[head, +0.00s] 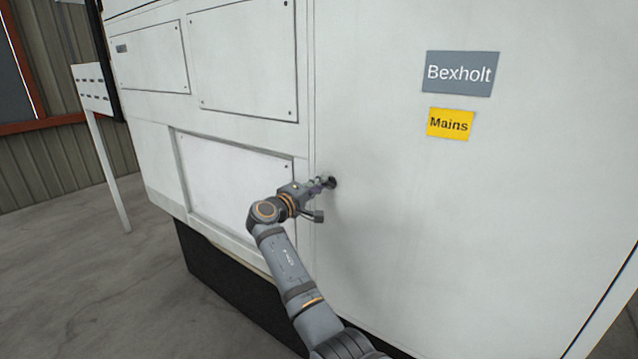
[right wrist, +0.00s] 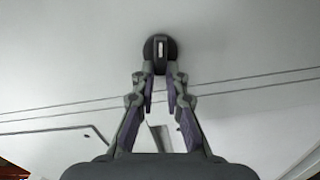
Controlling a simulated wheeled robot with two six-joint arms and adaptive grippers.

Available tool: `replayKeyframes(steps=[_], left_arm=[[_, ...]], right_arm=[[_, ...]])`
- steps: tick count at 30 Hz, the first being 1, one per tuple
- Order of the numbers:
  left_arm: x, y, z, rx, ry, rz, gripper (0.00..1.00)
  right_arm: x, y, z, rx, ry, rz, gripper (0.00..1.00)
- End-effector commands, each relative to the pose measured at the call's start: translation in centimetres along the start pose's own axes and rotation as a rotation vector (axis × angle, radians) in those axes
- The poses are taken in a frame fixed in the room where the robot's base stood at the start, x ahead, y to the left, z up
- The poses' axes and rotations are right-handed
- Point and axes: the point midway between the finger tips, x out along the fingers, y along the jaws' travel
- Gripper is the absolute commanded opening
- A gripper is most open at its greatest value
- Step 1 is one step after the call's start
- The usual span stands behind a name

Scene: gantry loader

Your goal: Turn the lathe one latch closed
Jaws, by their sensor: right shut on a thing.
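The latch (head: 333,182) is a small dark round fitting on the white lathe panel, just right of a vertical seam. In the right wrist view the latch (right wrist: 160,40) is a dark disc with a pale upright bar at its middle. My right gripper (head: 325,183) reaches it from the left in the head view. In the right wrist view my right gripper (right wrist: 160,68) has its fingertips at the disc, shut on the latch. The fingers partly hide the latch. My left gripper is not in view.
The white lathe housing (head: 390,250) fills most of the head view. A grey Bexholt sign (head: 459,74) and a yellow Mains label (head: 450,124) are above right of the latch. A white post (head: 108,172) stands at left, with open floor (head: 70,270) around it.

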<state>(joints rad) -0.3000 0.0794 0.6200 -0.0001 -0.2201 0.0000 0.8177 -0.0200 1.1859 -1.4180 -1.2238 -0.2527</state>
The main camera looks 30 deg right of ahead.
Motion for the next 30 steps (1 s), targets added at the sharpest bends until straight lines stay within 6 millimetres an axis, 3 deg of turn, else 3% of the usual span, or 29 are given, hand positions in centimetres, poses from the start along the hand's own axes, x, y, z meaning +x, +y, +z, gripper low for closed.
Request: replayKeyframes(steps=[12,30], left_arm=[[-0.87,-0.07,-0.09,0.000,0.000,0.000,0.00],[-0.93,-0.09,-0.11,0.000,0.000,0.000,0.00]], right_arm=[[-0.01,-0.37,0.01,-0.195,0.001,-0.001,0.00],[-0.01,-0.49,0.04,-0.227,0.001,-0.001,0.00]])
